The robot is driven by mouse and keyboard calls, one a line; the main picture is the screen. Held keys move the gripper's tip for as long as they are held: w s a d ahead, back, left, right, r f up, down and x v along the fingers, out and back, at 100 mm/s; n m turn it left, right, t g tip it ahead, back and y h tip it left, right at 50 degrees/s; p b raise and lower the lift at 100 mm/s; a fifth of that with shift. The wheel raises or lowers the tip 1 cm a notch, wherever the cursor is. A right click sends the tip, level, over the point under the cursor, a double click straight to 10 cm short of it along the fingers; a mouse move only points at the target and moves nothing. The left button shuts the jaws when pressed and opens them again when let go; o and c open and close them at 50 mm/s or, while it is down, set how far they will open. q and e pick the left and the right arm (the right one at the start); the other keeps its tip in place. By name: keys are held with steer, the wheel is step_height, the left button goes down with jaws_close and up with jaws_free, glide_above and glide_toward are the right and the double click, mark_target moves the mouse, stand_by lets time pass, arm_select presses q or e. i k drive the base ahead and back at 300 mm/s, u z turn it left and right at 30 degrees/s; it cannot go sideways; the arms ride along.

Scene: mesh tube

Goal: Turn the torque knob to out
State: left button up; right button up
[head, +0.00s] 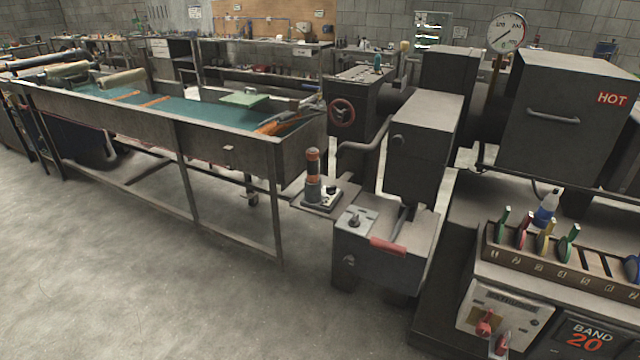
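No knob here carries a readable "torque" or "out" label, so I cannot tell which one is the torque knob. A small dark knob (355,219) sits on a light plate on top of the low grey machine box (400,268). A round dark knob (349,260) is on the front face of that box. A red knob (484,324) is on the pale labelled panel (500,302) at the lower right, with another red-topped control (502,342) beside it. Neither of my grippers is in view.
A red handle (388,247) lies across the low box. A rack (560,268) of coloured paddles and a "BAND 20" sign (587,338) are at right. A grey box marked HOT (570,135) stands behind. A long bench (150,115) is left; the front-left floor is clear.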

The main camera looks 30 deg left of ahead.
mark_target(331, 190)
steer(key=u, duration=0.2)
steer(key=i, duration=1.35)
steer(key=z, duration=0.3)
